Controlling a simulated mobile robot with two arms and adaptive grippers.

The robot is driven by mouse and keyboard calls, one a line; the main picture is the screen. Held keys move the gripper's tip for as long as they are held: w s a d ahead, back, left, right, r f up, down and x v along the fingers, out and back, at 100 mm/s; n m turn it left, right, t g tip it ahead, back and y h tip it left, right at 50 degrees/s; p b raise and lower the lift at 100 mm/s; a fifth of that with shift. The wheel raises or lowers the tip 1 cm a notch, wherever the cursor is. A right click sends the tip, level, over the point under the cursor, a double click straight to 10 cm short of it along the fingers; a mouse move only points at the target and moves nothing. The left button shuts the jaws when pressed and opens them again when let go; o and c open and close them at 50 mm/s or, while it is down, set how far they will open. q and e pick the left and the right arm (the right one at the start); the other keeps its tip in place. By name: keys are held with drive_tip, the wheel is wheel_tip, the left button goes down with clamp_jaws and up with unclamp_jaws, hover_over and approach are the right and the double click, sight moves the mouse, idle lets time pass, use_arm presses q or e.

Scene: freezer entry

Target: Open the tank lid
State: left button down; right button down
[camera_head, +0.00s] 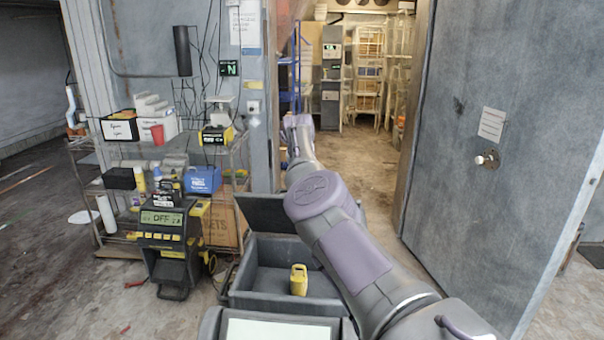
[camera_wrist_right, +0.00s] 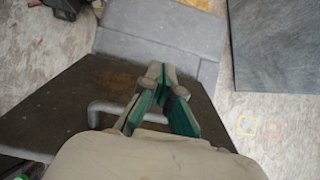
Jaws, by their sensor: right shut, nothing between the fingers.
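The tank is a grey open-topped box (camera_head: 315,284) low in front of me in the head view, with a yellow bottle-like object (camera_head: 298,280) inside. Its dark lid (camera_head: 275,214) stands raised along the back edge, partly hidden by my right arm. My right arm reaches forward over the tank's right side. My right gripper shows in the right wrist view (camera_wrist_right: 159,72), with its fingertips together and nothing between them. A dark panel (camera_wrist_right: 70,108) with a pale bar lies below it; I cannot tell whether this is the lid. My left gripper is not in view.
A large grey door (camera_head: 500,170) stands at the right. A clear floor passage (camera_head: 365,170) leads between to back-room racks.

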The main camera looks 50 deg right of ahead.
idle(0.8)
